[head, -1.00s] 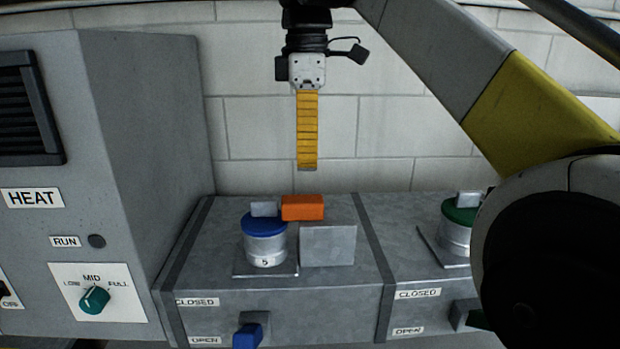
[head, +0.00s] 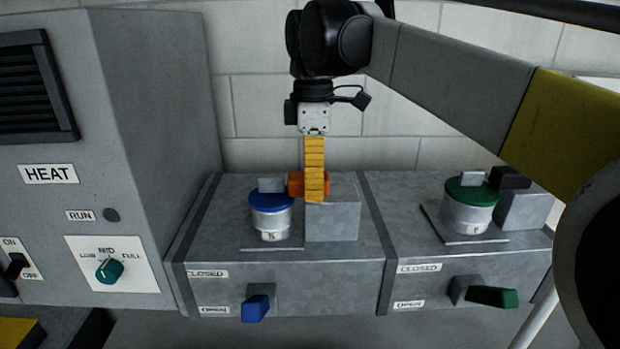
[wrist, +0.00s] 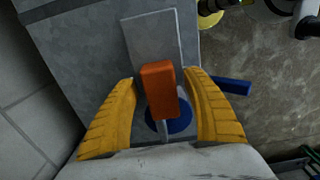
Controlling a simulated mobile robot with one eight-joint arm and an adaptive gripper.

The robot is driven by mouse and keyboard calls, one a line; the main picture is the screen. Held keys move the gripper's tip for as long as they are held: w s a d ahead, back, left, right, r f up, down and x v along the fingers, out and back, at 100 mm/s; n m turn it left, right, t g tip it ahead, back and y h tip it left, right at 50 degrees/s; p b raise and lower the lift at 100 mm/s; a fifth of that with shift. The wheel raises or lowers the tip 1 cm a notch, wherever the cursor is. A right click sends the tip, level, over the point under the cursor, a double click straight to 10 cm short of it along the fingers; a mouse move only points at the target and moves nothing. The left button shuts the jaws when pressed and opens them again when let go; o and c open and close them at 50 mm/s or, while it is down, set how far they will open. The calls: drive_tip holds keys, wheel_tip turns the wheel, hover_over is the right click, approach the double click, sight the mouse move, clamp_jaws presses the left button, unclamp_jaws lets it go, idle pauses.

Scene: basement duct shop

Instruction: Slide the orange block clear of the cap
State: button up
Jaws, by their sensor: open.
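The orange block (head: 295,184) sits with its right part on a square grey metal block and its left end at the edge of the blue cap (head: 257,200). In the wrist view the orange block (wrist: 160,85) overlaps part of the blue cap (wrist: 178,124). The cap tops a short metal cylinder and has a grey tab. My gripper (head: 314,197) is lowered at the orange block and hides its middle in the head view. In the wrist view its yellow fingers stand open on either side of the orange block; I cannot tell whether they touch it.
The grey metal block (head: 332,220) stands right of the blue-capped cylinder. A blue lever (head: 256,307) is on the duct front below. A green-capped cylinder (head: 470,205) and a green lever (head: 492,296) are to the right. A heater cabinet (head: 165,150) rises at the left.

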sight(345, 192)
clamp_jaws()
drive_tip(key=d, duration=0.6)
drive_tip(key=shift+s, duration=0.15)
drive_tip(key=shift+a, duration=0.2)
unclamp_jaws()
drive_tip(key=shift+d, duration=0.2)
drive_tip(key=shift+r, duration=0.1)
wheel_tip(345, 192, up, 12)
